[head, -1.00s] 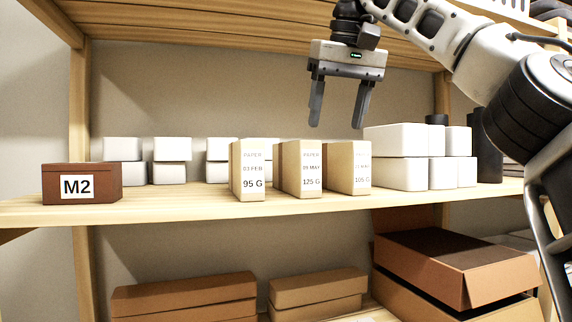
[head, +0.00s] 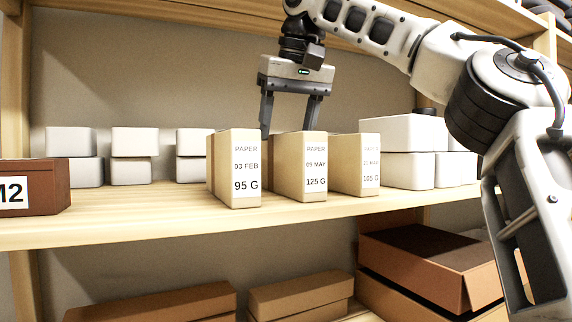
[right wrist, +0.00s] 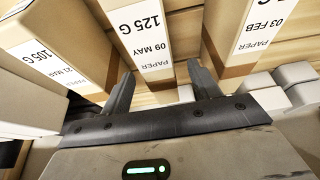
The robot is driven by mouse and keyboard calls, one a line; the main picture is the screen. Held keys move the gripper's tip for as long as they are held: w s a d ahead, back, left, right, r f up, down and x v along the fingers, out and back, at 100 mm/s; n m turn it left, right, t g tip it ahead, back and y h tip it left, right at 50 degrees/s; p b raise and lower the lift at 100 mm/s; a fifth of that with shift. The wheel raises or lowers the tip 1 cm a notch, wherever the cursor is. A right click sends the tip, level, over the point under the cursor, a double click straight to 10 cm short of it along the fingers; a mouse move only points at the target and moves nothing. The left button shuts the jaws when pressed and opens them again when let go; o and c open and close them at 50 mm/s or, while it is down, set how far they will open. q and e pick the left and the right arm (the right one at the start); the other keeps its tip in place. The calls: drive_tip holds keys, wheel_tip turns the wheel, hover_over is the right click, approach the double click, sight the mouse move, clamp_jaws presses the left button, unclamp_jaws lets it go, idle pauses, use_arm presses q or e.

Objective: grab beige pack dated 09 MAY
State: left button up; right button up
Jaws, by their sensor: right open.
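The beige pack dated 09 MAY (head: 301,166) stands upright on the shelf, labelled PAPER and 125 G, between two similar packs. It also shows in the right wrist view (right wrist: 150,45), upside down. My right gripper (head: 288,125) is open and empty, pointing down at the top of the 09 MAY pack. In the right wrist view its fingers (right wrist: 162,75) spread to either side of that pack, near the gaps to its neighbours. I cannot tell whether they touch anything. My left gripper is not in view.
The 03 FEB pack, 95 G (head: 236,168), stands to the left, and the 105 G pack (head: 356,164) to the right. White boxes (head: 400,150) stand at right and behind. A brown M2 box (head: 50,186) is at far left. Brown boxes (head: 430,265) lie on the shelf below.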

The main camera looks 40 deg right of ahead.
sight(285, 149)
drive_tip(key=x, duration=0.3)
drive_tip(key=shift+s+f, duration=0.2)
drive_tip(key=shift+f, duration=0.2)
drive_tip(key=shift+w+d+f, duration=0.1)
drive_tip(key=shift+w+f, duration=0.2)
drive_tip(key=shift+f, duration=0.2)
drive_tip(key=c, duration=1.3)
drive_tip(key=shift+r, duration=0.15)
